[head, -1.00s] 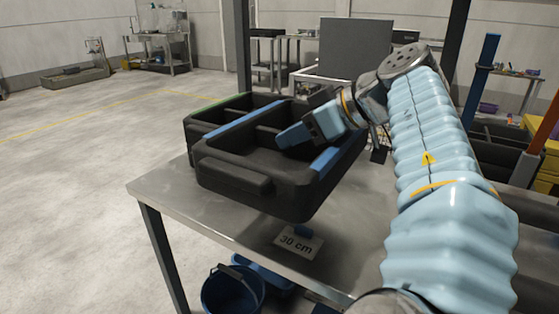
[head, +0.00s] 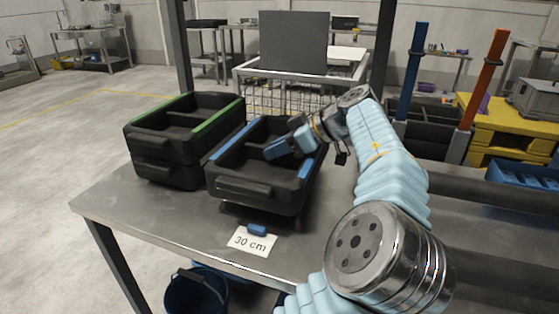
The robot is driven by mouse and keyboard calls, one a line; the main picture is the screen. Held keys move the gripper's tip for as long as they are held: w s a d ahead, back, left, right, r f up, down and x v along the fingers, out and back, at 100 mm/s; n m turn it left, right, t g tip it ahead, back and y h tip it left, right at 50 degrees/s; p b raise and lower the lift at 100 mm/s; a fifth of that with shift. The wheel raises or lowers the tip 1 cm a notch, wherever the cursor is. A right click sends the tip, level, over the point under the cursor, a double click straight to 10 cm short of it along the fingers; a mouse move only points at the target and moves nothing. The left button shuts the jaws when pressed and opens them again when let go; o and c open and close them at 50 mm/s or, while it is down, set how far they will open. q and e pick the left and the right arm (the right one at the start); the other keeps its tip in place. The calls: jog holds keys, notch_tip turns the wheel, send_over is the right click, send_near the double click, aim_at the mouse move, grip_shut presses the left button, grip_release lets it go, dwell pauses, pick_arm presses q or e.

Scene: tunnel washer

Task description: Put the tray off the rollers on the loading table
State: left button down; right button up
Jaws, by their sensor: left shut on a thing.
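A black tray with blue-striped rims (head: 258,190) is at the middle of the steel loading table (head: 160,215), just right of a stack of green-striped black trays (head: 165,148). It looks level and low over the table top; I cannot tell whether its underside touches. My left gripper (head: 280,149) is shut on the blue-striped tray, reaching in from its right side. Its fingertips show over the tray's inside, and the exact grip spot is partly hidden. My right gripper is not in view.
A "30 cm" sign (head: 252,242) with a blue block lies at the table's front. Dark rollers (head: 490,190) run along the right. A wire cart (head: 290,98) stands behind. A blue bucket (head: 195,295) is below the front edge. The table's left front is clear.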

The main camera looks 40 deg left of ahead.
aim_at(280, 162)
pick_arm(q)
jog(key=f, duration=0.2)
jog(key=w+f, duration=0.1)
jog(key=f, duration=0.1)
jog(key=shift+f, duration=0.1)
jog(key=c, duration=1)
grip_release()
jog(key=shift+s, duration=0.1)
